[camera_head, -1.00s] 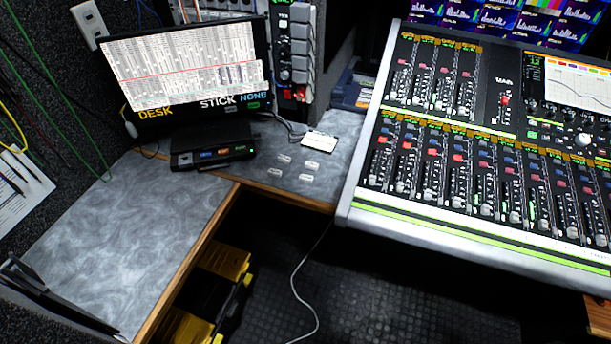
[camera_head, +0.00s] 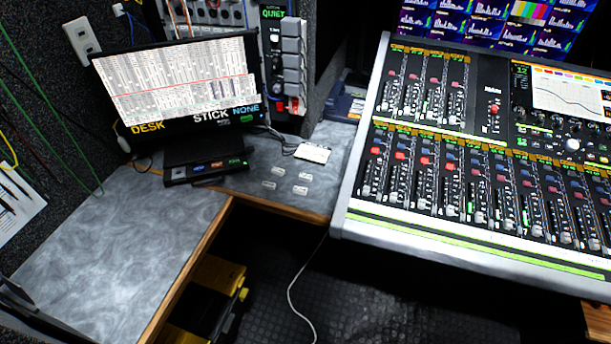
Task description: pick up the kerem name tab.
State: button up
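Several small white tabs lie flat and apart on the grey desk, in front of a white card and right of the black device under the monitor. One tab (camera_head: 278,170) is at the back left of the group and another tab (camera_head: 304,177) at the back right. A third tab (camera_head: 269,185) is at the front left, with one more at the front right (camera_head: 300,190). Their lettering is too small to read, so I cannot tell which is the kerem name tab. My gripper is not in view.
The white card (camera_head: 313,152) lies behind the tabs. A monitor (camera_head: 178,85) stands above a black device (camera_head: 208,171) at left. A large mixing console (camera_head: 470,232) fills the right. The desk's left part (camera_head: 120,235) is mostly bare. A yellow-black case (camera_head: 218,275) is below.

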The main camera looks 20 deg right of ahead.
aim_at(276, 171)
jog(key=i+j+u, duration=0.2)
jog(key=i, duration=0.3)
jog(key=i+u, duration=0.2)
jog(key=i, duration=0.35)
